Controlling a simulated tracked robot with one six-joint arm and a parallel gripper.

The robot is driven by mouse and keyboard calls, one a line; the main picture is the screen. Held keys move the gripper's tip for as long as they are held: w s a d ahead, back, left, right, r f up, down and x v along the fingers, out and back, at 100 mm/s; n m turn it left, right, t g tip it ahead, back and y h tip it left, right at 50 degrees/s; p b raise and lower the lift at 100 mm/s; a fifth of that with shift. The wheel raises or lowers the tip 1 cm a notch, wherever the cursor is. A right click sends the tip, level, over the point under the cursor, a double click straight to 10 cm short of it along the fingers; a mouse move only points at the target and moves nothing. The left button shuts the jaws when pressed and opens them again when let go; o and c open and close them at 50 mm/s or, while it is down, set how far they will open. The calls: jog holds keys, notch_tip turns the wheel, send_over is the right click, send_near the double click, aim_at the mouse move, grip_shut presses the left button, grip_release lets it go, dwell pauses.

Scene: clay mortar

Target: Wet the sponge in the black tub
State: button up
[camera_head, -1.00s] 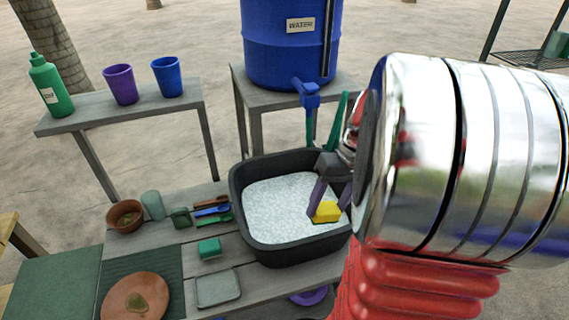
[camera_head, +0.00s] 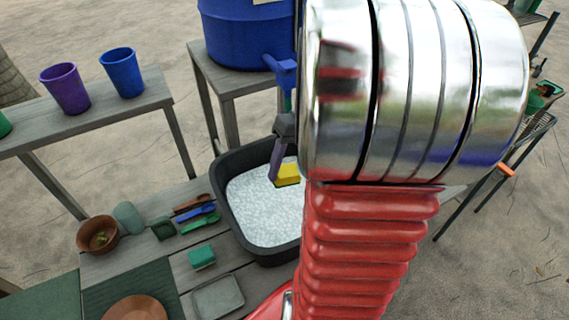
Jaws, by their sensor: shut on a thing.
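The black tub (camera_head: 262,252) stands on the wooden bench and holds white, foamy-looking contents (camera_head: 257,204). The sponge appears to be above the white surface, near the tub's back part. I cannot tell the exact gap. My arm hides the right side of the tub and part of the gripper.
A blue water barrel (camera_head: 248,35) with a blue tap (camera_head: 282,72) stands on a table behind the tub. Left of the tub lie colored utensils (camera_head: 198,214), a green block (camera_head: 202,257) and a grey tray (camera_head: 218,297). Cups (camera_head: 122,73) stand on the back-left shelf.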

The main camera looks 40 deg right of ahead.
jog(key=shift+f, duration=8.8)
jog(key=shift+r, duration=0.1)
jog(key=shift+r, duration=8.3)
